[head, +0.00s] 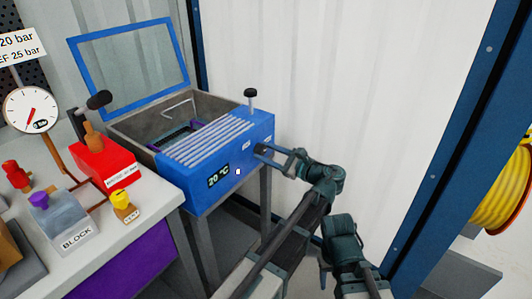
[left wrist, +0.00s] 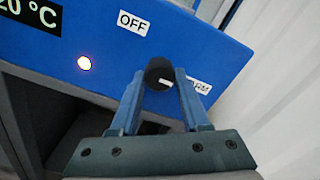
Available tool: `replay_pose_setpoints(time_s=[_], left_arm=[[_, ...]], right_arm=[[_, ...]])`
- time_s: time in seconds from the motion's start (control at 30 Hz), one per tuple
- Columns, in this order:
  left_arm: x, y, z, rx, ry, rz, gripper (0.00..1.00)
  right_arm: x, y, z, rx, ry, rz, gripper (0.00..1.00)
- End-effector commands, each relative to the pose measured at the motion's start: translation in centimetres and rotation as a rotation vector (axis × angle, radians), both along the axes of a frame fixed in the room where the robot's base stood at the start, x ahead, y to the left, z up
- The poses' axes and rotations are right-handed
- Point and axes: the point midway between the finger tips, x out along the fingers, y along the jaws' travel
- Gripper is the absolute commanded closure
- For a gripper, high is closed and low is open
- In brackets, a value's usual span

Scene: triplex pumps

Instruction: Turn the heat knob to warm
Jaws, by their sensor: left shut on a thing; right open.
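The blue heated box (head: 262,128) has a dark knob on its front panel. In the left wrist view the round black heat knob (left wrist: 158,74) sits between the two fingers of my left gripper (left wrist: 160,80). The fingers are shut on it. A white mark on the knob points right and slightly down, toward a label ending in "RM" (left wrist: 203,87), partly hidden by a finger. An "OFF" label (left wrist: 133,22) is above left of the knob. In the head view my left gripper (head: 272,154) reaches the panel's right part. My right gripper (head: 338,230) is lower right, away from the box, empty.
The display (head: 219,175) reads 20 °C, with a lit white lamp (head: 238,171) beside it. The box's glass lid (head: 130,65) stands open. A bench (head: 145,205) with a red block (head: 105,160) and gauge (head: 31,110) is at left. A pale wall is behind.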

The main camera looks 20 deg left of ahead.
Motion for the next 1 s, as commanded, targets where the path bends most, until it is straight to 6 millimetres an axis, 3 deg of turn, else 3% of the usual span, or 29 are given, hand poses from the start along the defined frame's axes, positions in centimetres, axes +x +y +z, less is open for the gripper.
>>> replay_pose_setpoints(time_s=[0.3, 0.33, 0.47, 1.0], left_arm=[[-0.03, -0.03, -0.08, -0.002, 0.004, -0.001, 1.0], [-0.03, -0.03, -0.08, -0.002, 0.004, -0.001, 0.49], [-0.02, -0.03, -0.05, -0.001, 0.003, 0.0, 0.25], [-0.04, 0.09, -0.02, 0.0, 0.001, 0.001, 0.24]], right_arm=[[0.0, 0.0, -0.01, 0.0, 0.0, 0.0, 0.5], [0.0, 0.0, -0.01, 0.0, 0.0, 0.0, 0.5], [0.0, 0.0, -0.01, 0.0, 0.0, 0.0, 0.5], [0.0, 0.0, 0.0, 0.0, 0.0, 0.0, 0.5]])
